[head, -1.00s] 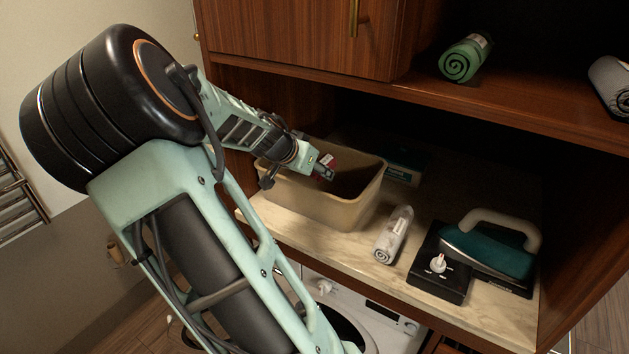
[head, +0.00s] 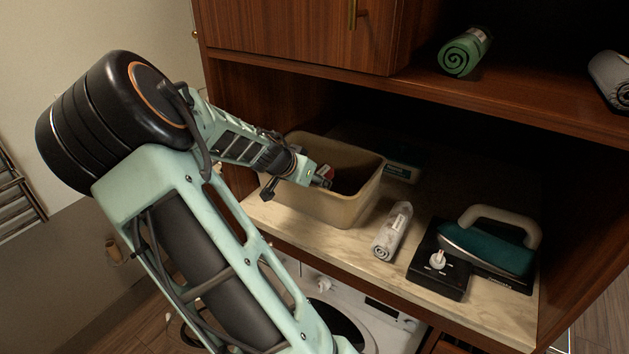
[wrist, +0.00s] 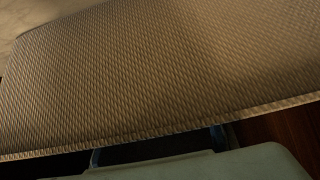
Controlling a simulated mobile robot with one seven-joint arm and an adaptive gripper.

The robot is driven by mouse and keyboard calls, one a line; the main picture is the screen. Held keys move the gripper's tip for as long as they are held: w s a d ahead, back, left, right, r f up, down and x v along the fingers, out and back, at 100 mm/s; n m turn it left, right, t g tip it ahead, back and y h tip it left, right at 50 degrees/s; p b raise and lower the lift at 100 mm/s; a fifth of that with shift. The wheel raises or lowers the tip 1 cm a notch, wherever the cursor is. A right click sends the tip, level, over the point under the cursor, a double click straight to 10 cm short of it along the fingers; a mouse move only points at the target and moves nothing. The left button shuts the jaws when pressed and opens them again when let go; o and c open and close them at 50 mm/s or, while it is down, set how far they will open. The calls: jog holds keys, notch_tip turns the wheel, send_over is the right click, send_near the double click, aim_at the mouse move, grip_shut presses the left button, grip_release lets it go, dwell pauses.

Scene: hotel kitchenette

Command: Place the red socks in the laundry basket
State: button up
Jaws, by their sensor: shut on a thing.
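The laundry basket (head: 345,211) is a tan, woven, open bin standing on the shelf counter. My gripper (head: 323,180) reaches over its left side, with its tip at the basket opening. It is shut on the red socks (head: 327,169), a small red bundle with a pale label, mostly hidden by the gripper. The socks appear inside the rim outline; I cannot tell whether they touch the basket. In the wrist view, the basket's woven wall (wrist: 150,75) fills most of the picture, with its edge running along the bottom. The socks do not show there.
A rolled grey towel (head: 392,232) lies just right of the basket. Further right are a black box (head: 438,274) and a teal iron (head: 487,247). A wooden shelf (head: 430,93) hangs above, holding a green towel roll (head: 465,52). A white washing machine (head: 370,314) is below.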

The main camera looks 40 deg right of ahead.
jog(key=shift+f, duration=0.25)
jog(key=o, duration=1.1)
jog(key=shift+o, duration=0.2)
jog(key=shift+r+p, duration=0.7)
jog(key=shift+r, duration=0.15)
jog(key=v, duration=1)
jog(key=shift+a+r, duration=0.15)
jog(key=shift+a, duration=0.25)
jog(key=shift+s+a+r, duration=0.25)
jog(key=shift+a+r, duration=0.05)
jog(key=shift+r, duration=0.05)
